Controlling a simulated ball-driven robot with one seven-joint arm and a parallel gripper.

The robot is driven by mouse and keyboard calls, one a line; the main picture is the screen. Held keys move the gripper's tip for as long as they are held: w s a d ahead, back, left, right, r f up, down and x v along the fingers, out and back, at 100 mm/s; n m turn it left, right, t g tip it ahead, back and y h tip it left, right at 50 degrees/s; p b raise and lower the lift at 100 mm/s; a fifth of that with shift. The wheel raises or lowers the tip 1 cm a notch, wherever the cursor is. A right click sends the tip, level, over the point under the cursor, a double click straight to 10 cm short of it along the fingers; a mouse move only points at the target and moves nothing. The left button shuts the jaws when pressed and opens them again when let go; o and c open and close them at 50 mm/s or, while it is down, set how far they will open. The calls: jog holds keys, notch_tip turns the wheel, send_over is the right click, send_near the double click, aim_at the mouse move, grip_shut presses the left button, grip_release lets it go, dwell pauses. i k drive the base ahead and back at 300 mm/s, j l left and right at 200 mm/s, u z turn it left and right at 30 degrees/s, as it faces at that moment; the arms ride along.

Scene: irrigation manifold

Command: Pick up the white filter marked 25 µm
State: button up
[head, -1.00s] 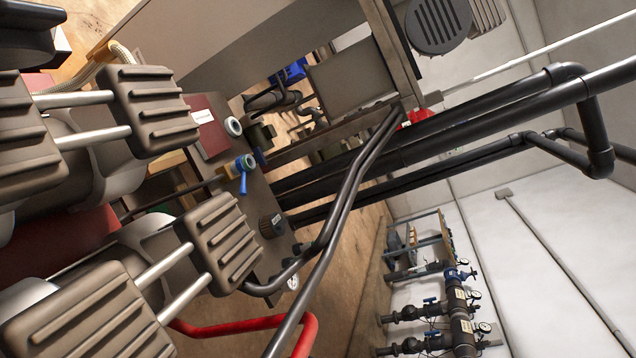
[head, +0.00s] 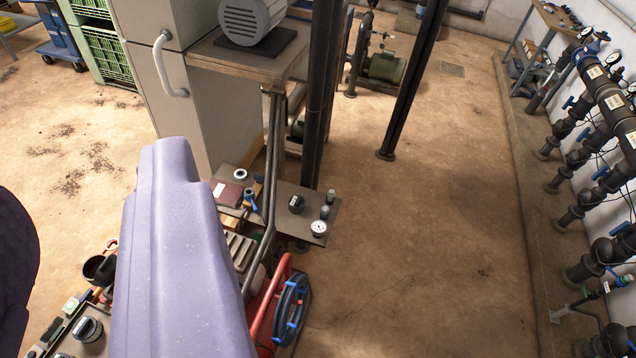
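I cannot make out a white filter marked 25 µm in this view. My pale purple arm link (head: 175,255) covers much of the lower left and hides part of the cart below. A brown-grey ribbed piece (head: 238,247), which looks like a pad of my gripper, shows just right of the arm. The rest of my gripper is hidden, so its opening and any contact cannot be seen. On the grey cart top (head: 275,222) are a maroon box with a white label (head: 227,193), a pale ring-shaped fitting (head: 240,174), a blue-handled valve (head: 250,194), a black knob (head: 297,203) and a round gauge (head: 319,227).
A tall grey cabinet (head: 205,110) and a motor on a bench (head: 250,20) stand behind the cart. Dark posts (head: 405,90) rise nearby. Pipework (head: 610,110) lines the right wall. The floor (head: 430,250) between is clear.

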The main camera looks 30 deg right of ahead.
aim_at(87, 329)
jog(key=z, duration=0.55)
jog(key=i+l+z, duration=0.15)
jog(key=l+z, duration=0.2)
jog(key=i+l+z, duration=0.2)
jog(key=l+z, duration=0.15)
jog(key=i+l+z, duration=0.2)
jog(key=l+z, duration=0.15)
jog(key=i+l+u, duration=0.15)
jog(key=i+u, duration=0.15)
jog(key=i+l+u, duration=0.3)
jog(key=i+u, duration=0.15)
jog(key=u, duration=0.25)
jog(key=i+j+u, duration=0.1)
jog(key=u, duration=0.3)
jog(key=i+u, duration=0.2)
jog(key=u, duration=0.2)
jog(key=i+l+u, duration=0.1)
jog(key=u, duration=0.3)
jog(key=i+l+u, duration=0.15)
jog(key=u, duration=0.25)
jog(key=i+u, duration=0.2)
jog(key=u, duration=0.25)
jog(key=i+u, duration=0.2)
jog(key=u, duration=0.25)
jog(key=i+l+u, duration=0.15)
jog(key=u, duration=0.3)
jog(key=i+l+u, duration=0.15)
jog(key=u, duration=0.3)
